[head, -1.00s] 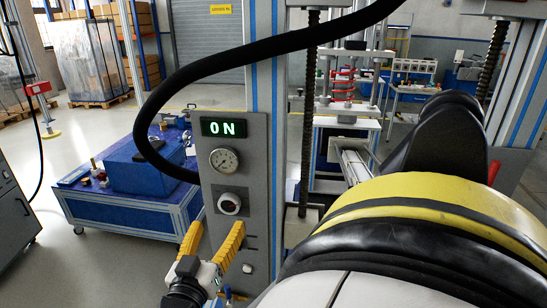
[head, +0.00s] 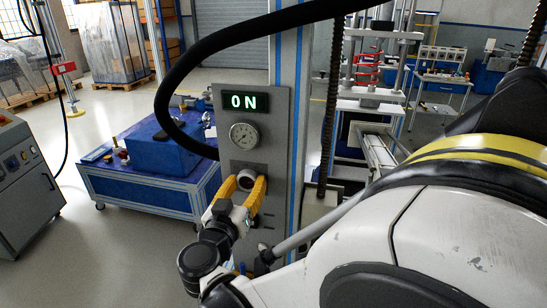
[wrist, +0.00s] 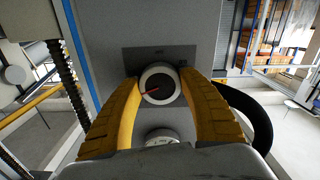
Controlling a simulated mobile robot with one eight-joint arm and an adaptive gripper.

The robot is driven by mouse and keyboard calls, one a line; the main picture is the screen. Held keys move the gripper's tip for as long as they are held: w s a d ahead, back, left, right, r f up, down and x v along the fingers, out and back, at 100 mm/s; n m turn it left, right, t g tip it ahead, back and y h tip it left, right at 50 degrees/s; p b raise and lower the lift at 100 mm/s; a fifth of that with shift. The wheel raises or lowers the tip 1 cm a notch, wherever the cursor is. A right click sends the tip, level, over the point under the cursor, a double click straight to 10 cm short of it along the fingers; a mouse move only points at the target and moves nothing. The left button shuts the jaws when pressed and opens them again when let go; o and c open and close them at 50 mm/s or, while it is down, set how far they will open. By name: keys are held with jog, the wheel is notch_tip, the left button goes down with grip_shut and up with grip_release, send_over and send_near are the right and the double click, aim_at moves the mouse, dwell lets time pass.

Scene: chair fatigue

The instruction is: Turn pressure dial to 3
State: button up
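The pressure dial (head: 246,180) is a round knob with a pale rim on the grey control panel, below a round gauge (head: 243,136). In the wrist view the dial (wrist: 159,84) shows a dark face and a red pointer toward the picture's left; its numbers are not readable. My gripper (head: 245,186) has yellow fingers, one on each side of the dial. In the wrist view the gripper (wrist: 160,80) is open, with its fingertips close beside the rim. I cannot tell whether they touch it. The gauge (wrist: 162,137) is partly hidden behind my gripper there.
A thick black hose (head: 165,95) loops beside the panel's left edge. A blue cart (head: 140,185) stands behind at left, and a grey cabinet (head: 25,185) at far left. Floor between them is clear.

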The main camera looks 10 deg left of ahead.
jog(key=shift+n, duration=0.5)
jog(key=n, duration=1.1)
jog(key=shift+d, duration=0.1)
jog(key=shift+n, duration=1.9)
jog(key=o, duration=1.2)
